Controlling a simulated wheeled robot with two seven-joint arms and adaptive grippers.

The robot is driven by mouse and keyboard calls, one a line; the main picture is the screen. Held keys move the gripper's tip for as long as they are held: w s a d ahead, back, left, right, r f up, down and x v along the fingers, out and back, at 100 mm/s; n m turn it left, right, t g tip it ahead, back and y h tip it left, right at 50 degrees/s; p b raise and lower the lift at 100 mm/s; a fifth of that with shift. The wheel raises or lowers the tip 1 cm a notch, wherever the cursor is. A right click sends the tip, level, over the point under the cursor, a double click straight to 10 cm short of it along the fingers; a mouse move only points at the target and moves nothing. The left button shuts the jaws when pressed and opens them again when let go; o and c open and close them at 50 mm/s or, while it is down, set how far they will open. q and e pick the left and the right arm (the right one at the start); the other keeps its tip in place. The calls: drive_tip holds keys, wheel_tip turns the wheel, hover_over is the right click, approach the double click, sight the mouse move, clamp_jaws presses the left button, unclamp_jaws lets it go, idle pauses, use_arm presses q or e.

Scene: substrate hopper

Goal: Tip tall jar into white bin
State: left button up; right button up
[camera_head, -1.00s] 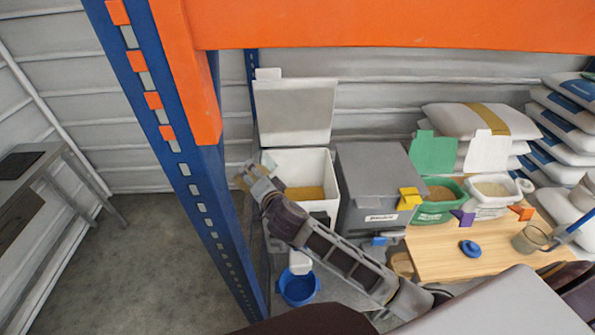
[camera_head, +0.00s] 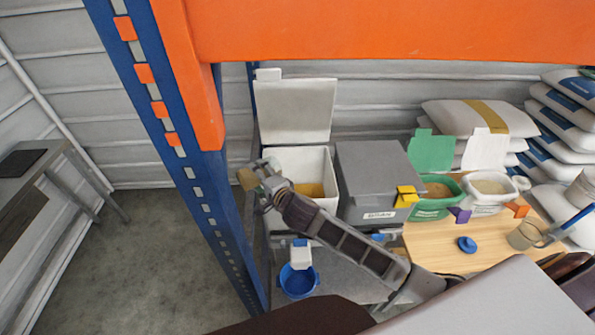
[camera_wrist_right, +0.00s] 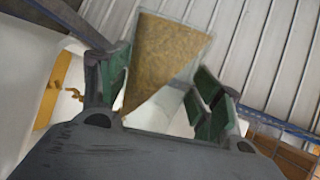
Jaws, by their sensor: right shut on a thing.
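The white bin (camera_head: 318,205) stands with its lid (camera_head: 296,110) raised and tan grain inside. My right gripper (camera_head: 262,180) is at the bin's left front edge, shut on the tall jar (camera_head: 247,178). In the right wrist view the clear jar (camera_wrist_right: 165,65) sits between the green finger pads, tilted, with tan grain slanting across it. The white bin (camera_wrist_right: 25,70) shows at the left of that view, with tan bits beside its wall. The jar's mouth is hard to make out. My left gripper is not in view.
A grey lidded bin (camera_head: 375,165) stands right of the white bin. A blue bucket (camera_head: 298,283) is below it. A blue post (camera_head: 215,215) rises close left of my gripper.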

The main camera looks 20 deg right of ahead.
drive_tip(key=shift+d+r+m, duration=0.2)
drive_tip(key=shift+m, duration=0.2)
drive_tip(key=shift+w, duration=0.1)
drive_tip(key=shift+w+d+r+m+y, duration=0.15)
drive_tip(key=shift+d+r+m+y, duration=0.5)
drive_tip(key=shift+m, duration=0.55)
drive_tip(key=shift+a+f, duration=0.15)
drive_tip(key=shift+f, duration=0.05)
idle(0.4)
drive_tip(key=shift+s+a+f+n+h, duration=0.2)
drive_tip(key=shift+a+f+n+h, duration=0.2)
drive_tip(key=shift+n, duration=0.5)
drive_tip(key=shift+a+f, duration=0.1)
drive_tip(key=shift+f, duration=0.05)
drive_tip(key=shift+a+n, duration=0.15)
drive_tip(key=shift+n, duration=0.25)
